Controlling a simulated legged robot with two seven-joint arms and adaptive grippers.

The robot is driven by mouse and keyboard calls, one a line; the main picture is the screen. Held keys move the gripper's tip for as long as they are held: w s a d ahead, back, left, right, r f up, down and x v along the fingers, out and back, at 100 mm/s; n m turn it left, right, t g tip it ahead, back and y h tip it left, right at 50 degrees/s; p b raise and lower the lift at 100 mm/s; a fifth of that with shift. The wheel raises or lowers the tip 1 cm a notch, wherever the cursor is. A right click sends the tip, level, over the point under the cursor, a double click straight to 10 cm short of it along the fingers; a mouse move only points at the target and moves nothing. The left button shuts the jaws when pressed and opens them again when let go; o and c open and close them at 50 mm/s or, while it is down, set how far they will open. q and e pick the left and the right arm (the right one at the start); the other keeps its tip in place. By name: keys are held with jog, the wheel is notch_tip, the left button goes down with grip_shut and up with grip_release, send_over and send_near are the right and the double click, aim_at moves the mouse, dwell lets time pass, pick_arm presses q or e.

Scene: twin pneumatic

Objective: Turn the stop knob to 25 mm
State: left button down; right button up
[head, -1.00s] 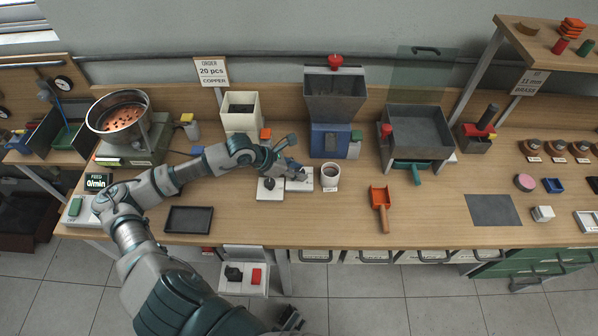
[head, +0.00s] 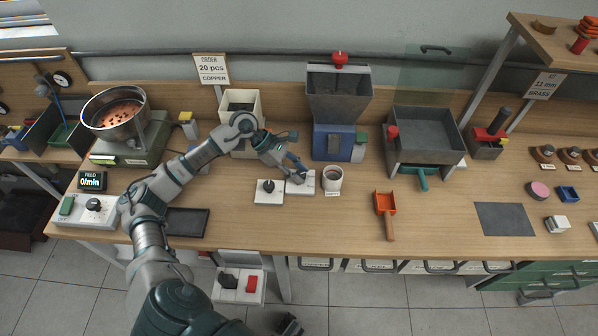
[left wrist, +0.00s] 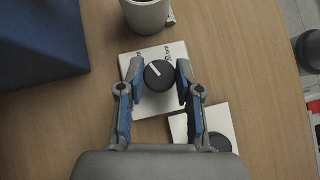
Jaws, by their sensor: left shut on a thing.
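The stop knob (left wrist: 159,76) is a round black dial with a white pointer line, on a small white box (left wrist: 133,63). In the left wrist view its pointer slants to the upper left; the scale print is too small to read. My left gripper (left wrist: 159,80) is shut on the knob, with one blue-grey finger on each side of it. In the head view my left gripper (head: 298,177) is over this white box (head: 303,190) and hides the knob. My right gripper is not in view.
A second white box with a black knob (head: 268,186) stands just left of the gripper. A grey cup (head: 332,179) is close on the right, and a blue hopper base (head: 325,140) stands behind. An orange scoop (head: 386,212) lies farther right.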

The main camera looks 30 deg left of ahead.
pick_arm(q)
jog(key=shift+f, duration=0.15)
jog(key=c, duration=0.8)
grip_release()
jog(key=shift+a, duration=0.2)
jog(key=v, duration=0.7)
jog(key=shift+a, duration=0.3)
